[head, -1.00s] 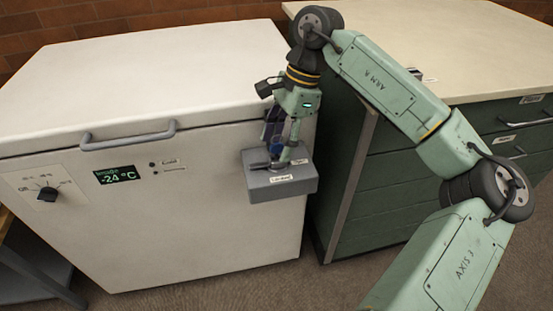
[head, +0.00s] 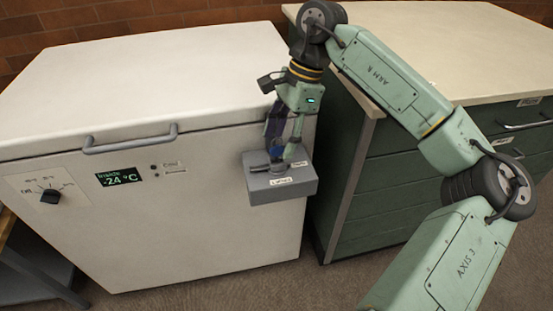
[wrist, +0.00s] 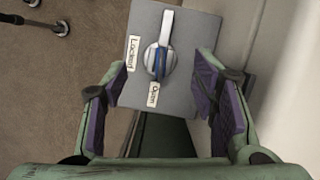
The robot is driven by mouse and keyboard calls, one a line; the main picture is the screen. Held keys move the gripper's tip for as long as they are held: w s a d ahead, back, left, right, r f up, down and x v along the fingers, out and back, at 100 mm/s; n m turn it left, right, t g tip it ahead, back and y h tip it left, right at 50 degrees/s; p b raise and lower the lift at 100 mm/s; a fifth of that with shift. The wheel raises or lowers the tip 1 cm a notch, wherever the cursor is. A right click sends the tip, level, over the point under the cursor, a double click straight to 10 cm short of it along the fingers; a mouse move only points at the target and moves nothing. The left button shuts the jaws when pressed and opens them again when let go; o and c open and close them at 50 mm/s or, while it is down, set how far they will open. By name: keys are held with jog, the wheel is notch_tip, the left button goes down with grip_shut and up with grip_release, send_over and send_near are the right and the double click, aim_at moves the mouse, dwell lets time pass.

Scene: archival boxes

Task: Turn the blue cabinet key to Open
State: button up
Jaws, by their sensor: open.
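The grey lock box (head: 285,190) sticks out from the front of the white cabinet. In the wrist view the box (wrist: 185,95) carries a "Locked" label (wrist: 133,53) and an "Open" label (wrist: 153,95). The key (wrist: 158,58), grey with a blue stripe, stands on the box's top; its long handle runs nearly up and down in the picture, its lower end toward "Open". My gripper (wrist: 157,80) is open, with one purple-padded finger on each side of the key, apart from it. In the head view my gripper (head: 282,155) is just above the box and partly hides the key.
The white chest cabinet (head: 200,220) has a lid handle (head: 130,139), a dial (head: 50,196) and a display (head: 119,177) reading -24 °C. A green drawer cabinet (head: 400,180) stands close on the right. Floor is visible below the box.

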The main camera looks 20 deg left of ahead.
jog(key=p+v, duration=0.4)
jog(key=v, duration=0.3)
dwell(0.5)
dwell(0.3)
